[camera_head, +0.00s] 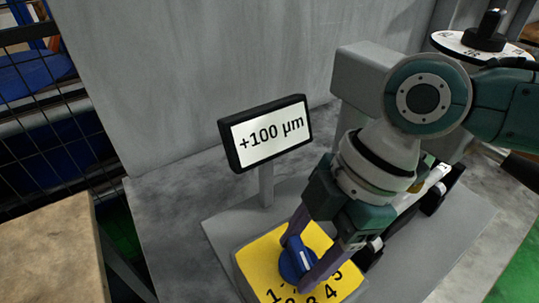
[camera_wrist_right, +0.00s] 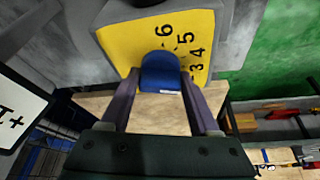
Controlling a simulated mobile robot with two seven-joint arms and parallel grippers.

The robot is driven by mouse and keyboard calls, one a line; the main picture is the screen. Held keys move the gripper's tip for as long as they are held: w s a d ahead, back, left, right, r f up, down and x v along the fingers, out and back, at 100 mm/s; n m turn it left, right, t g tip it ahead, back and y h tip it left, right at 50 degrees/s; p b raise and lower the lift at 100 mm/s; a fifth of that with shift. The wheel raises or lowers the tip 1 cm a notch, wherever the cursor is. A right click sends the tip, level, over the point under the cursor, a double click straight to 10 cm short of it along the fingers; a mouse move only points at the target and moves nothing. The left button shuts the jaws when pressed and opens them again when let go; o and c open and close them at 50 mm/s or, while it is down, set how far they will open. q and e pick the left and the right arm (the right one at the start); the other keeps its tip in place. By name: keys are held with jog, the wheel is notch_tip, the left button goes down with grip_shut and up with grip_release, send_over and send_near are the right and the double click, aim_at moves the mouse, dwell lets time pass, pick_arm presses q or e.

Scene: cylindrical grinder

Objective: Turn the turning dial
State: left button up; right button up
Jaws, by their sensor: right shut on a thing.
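The turning dial (camera_head: 297,259) is a blue knob on a yellow plate (camera_head: 258,257) with black numbers around it. My right gripper (camera_head: 300,262) reaches down from the right, and its two purple fingers are shut on the blue dial, one on each side. In the right wrist view the dial (camera_wrist_right: 161,72) sits between the fingertips, in front of the yellow face (camera_wrist_right: 122,42) with the numbers 3 to 6 showing. The fingers and gripper body hide part of the plate. My left gripper is not in view.
A display (camera_head: 270,133) reading "+100 µm" stands on a post behind the dial. A grey machine wall (camera_head: 200,70) rises behind. A wooden surface (camera_head: 48,250) lies at the left. A white numbered disc with a black knob (camera_head: 484,42) is at the upper right.

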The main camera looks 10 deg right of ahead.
dwell(0.4)
jog(key=o, duration=1.3)
jog(key=shift+r, duration=0.1)
jog(key=v, duration=0.9)
jog(key=shift+d+r, duration=0.15)
jog(key=shift+r, duration=0.2)
